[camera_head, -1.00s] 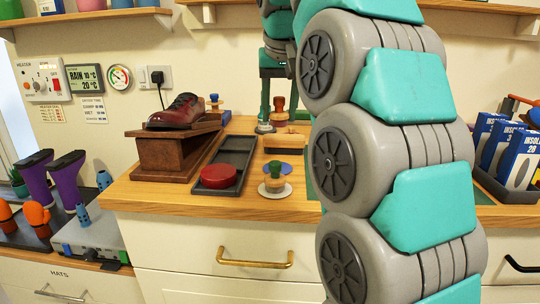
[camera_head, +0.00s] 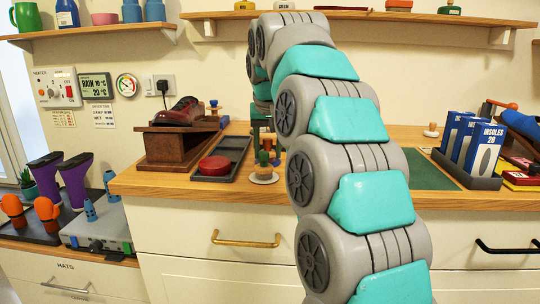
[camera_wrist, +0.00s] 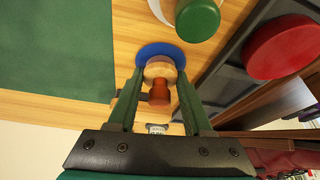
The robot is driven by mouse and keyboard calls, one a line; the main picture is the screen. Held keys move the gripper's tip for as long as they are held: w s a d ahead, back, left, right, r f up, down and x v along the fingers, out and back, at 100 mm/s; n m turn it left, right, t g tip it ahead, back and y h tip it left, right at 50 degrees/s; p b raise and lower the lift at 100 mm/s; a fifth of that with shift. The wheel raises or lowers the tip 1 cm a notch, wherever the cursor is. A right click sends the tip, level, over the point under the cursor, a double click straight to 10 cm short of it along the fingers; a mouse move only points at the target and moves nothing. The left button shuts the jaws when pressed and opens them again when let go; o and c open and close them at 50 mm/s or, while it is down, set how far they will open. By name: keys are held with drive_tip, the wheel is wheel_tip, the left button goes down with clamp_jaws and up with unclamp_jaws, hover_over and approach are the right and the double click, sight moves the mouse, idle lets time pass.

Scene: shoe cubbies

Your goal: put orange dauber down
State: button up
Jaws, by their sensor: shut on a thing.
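My gripper (camera_wrist: 159,78) is shut on the orange dauber (camera_wrist: 187,95), with one green finger on each side of it. The dauber has an orange-brown handle and a pale wooden head. In the wrist view the head overlaps a blue disc (camera_wrist: 155,48) on the wooden counter; I cannot tell whether they touch. A green-topped dauber (camera_wrist: 198,18) stands on a white disc beside it. In the head view my gripper (camera_head: 262,135) is just behind the green dauber (camera_head: 264,160) on its white disc (camera_head: 264,178), and the orange dauber is mostly hidden.
A dark tray (camera_head: 232,146) with a round red tin (camera_head: 214,166) lies to the left, near a wooden stand (camera_head: 172,150) bearing a red-brown shoe (camera_head: 180,112). A green mat (camera_head: 430,176) lies right of my arm. Insole boxes (camera_head: 484,150) stand farther right.

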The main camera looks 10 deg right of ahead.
drive_tip(key=o, duration=1.2)
drive_tip(key=shift+f, duration=0.1)
